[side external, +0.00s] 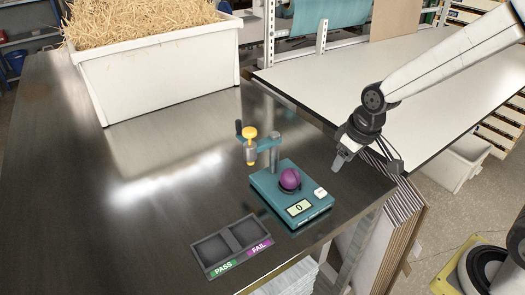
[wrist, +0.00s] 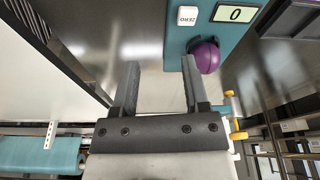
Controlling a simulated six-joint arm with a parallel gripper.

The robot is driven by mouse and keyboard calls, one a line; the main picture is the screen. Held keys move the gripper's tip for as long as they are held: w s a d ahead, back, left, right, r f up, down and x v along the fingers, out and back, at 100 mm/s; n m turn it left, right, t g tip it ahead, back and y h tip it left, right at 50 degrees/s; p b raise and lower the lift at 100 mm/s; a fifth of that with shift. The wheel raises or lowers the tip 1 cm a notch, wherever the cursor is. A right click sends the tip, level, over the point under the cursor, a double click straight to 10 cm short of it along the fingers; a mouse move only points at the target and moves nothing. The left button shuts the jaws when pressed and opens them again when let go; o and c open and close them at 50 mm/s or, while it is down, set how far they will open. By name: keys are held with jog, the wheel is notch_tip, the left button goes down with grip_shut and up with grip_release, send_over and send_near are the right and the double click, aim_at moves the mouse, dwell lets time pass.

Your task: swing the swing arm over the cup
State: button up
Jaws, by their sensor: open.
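The teal swing arm (side external: 262,145) is on a grey post (side external: 275,158) at the back of a teal test device (side external: 266,188). It points left, away from the cup, and carries a yellow-topped plunger (side external: 250,134) and a dark upright handle (side external: 238,128). A purple ball (side external: 290,179) sits in the dark cup (side external: 287,191) on the device; the ball hides most of the cup. My gripper (side external: 340,163) is open and empty, above and to the right of the device. In the wrist view its fingers (wrist: 160,64) are spread, with the purple ball (wrist: 206,57) beyond the right finger.
The device has a display (side external: 298,207) reading 0 and a white button (side external: 320,193). A PASS/FAIL tray (side external: 232,244) with two empty compartments lies at the front. A white bin of straw (side external: 160,72) stands at the back left. The metal table between is clear.

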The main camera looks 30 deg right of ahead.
jog(key=w+a+r+n, duration=0.1)
jog(key=w+a, duration=0.1)
jog(key=w, duration=0.2)
jog(key=w+a+r+n+y, duration=0.1)
jog(key=w+a+r, duration=0.1)
jog(key=w, duration=0.2)
jog(key=w+a+r+n, duration=0.1)
jog(key=w+a+r, duration=0.1)
jog(key=w, duration=0.2)
jog(key=shift+w+r+n, duration=0.2)
jog(key=shift+w+n, duration=0.1)
jog(key=shift+n, duration=0.1)
notch_tip(320, 180, up, 4)
jog(key=n+y, duration=0.2)
jog(key=n, duration=0.1)
send_over(240, 120)
jog(key=s+d, duration=0.2)
jog(key=shift+a+r, duration=0.15)
jog(key=shift+a, duration=0.05)
jog(key=shift+x, duration=3.9)
jog(key=shift+w+d, duration=0.1)
grip_shut()
